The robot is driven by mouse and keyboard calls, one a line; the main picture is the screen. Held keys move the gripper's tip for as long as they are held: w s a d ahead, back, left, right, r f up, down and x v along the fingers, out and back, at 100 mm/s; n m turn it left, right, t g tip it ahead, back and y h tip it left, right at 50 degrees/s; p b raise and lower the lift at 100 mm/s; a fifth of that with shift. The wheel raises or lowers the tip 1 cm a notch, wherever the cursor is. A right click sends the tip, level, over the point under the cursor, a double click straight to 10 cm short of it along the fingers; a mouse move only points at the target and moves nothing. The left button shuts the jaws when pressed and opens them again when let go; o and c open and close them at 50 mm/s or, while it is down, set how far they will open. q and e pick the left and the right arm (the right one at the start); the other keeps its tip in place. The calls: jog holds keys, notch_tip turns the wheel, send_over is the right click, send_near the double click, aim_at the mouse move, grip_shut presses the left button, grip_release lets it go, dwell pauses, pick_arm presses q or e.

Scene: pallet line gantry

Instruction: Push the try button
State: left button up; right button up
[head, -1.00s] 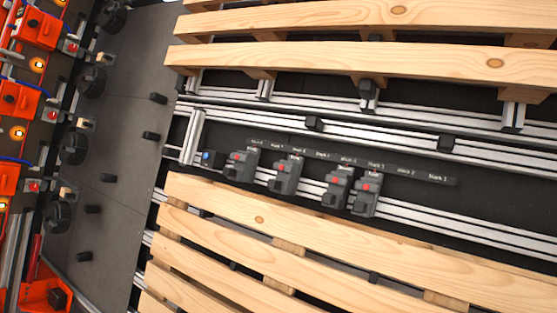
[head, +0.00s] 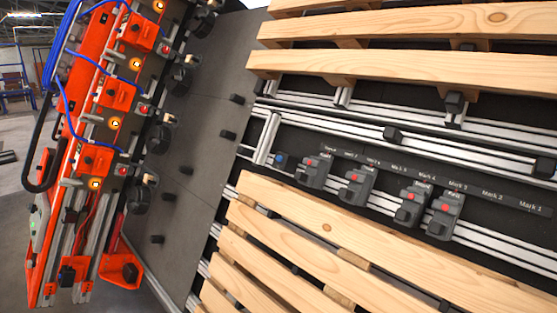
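A small box with a blue button (head: 280,159) sits at the left end of a rail between the wooden pallets in the head view. To its right along the same rail stand several grey blocks with red parts, among them one at the left (head: 315,169), one beside it (head: 357,183) and one at the right end (head: 444,214). Small labels stand above and on the blocks. I cannot read the word "try" on any of them, so I cannot tell which one is the try button. Neither of my grippers is in view.
Wooden pallet boards lie above (head: 400,68) and below (head: 330,228) the rail. A dark grey panel (head: 205,120) with black pegs is left of them. An orange machine frame (head: 115,100) with blue hoses and lit round lamps stands further left. Open floor shows at the far left.

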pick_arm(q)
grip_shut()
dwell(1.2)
